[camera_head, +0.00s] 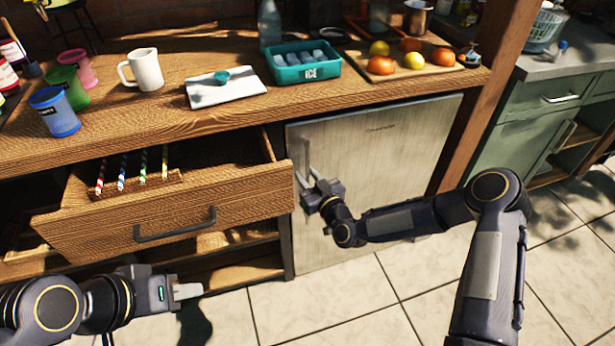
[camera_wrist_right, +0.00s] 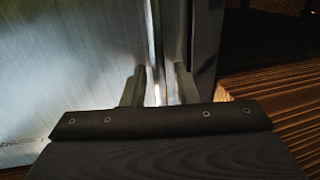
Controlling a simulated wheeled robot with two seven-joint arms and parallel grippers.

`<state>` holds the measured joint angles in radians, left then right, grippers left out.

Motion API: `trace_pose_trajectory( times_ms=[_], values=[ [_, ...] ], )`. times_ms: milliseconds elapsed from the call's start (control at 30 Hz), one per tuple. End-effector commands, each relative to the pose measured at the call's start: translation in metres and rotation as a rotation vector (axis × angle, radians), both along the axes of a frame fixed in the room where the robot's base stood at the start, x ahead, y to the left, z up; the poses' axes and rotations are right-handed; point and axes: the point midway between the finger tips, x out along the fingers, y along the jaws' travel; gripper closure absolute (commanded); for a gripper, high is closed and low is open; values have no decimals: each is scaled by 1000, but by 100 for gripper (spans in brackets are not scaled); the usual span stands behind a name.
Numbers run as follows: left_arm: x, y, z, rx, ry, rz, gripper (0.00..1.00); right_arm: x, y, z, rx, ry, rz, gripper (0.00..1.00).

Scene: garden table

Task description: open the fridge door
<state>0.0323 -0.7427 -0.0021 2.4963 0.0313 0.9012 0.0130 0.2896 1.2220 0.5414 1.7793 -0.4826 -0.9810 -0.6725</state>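The fridge door (camera_head: 375,160) is a brushed-metal panel under the counter, and it looks closed. Its metal surface also fills the left of the right wrist view (camera_wrist_right: 65,70). My right gripper (camera_head: 303,172) is at the door's left edge. In the right wrist view its two fingers (camera_wrist_right: 159,88) are spread apart, with a bright vertical handle bar (camera_wrist_right: 155,45) running between them. I cannot tell whether either finger touches the bar. My left gripper (camera_head: 187,291) is low at the left, in front of the cabinet and away from the fridge; its finger gap is not clear.
An open wooden drawer (camera_head: 170,225) with several striped sticks juts out just left of the fridge. The counter holds a white mug (camera_head: 146,70), a teal ice tray (camera_head: 304,66) and a fruit board (camera_head: 440,68). The tiled floor (camera_head: 340,300) before the fridge is clear apart from my arms.

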Motion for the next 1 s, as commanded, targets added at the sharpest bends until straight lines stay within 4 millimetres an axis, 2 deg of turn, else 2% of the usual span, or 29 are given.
trace_pose_trajectory(
  times_ms=[233,433,467,800,1000],
  values=[
    [0,0,0,0,0,0,64,1,1,0,0,0,1,73],
    [0,0,0,0,0,0,64,1,1,0,0,0,1,98],
    [0,0,0,0,0,0,64,1,1,0,0,0,1,100],
    [0,0,-1,0,0,0,64,0,0,0,0,0,4,100],
    [0,0,-9,0,0,0,64,-18,-10,-2,-2,0,41,100]
  ],
)
